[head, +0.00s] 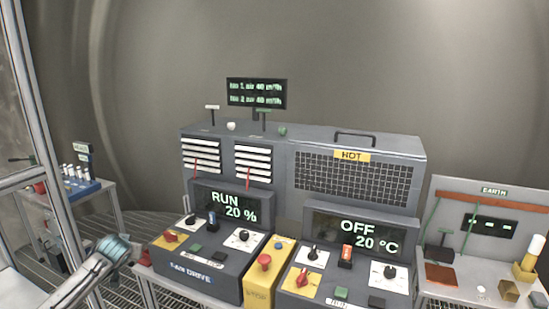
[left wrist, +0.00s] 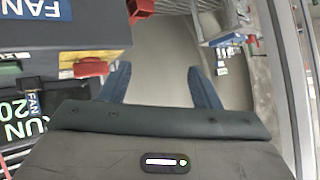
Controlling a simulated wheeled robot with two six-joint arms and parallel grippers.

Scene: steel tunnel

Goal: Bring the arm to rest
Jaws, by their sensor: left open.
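My left arm (head: 85,277) reaches in from the bottom left of the head view, left of the fan drive box (head: 197,270). In the left wrist view my left gripper (left wrist: 159,74) has its two blue fingers wide apart, with nothing between them. Grey floor shows beyond the fingers. The fan drive box also shows at the upper left of the wrist view (left wrist: 90,35), apart from the fingers. My right gripper is in neither view.
An "OFF 20 °C" display (head: 360,232) stands right of the "RUN 20 %" display (head: 232,206). A yellow box with a red button (head: 264,262) sits between the control boxes. A side table with a blue rack (head: 80,188) is at left, an "EARTH" panel (head: 485,225) at right. A metal post (head: 45,150) rises near my arm.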

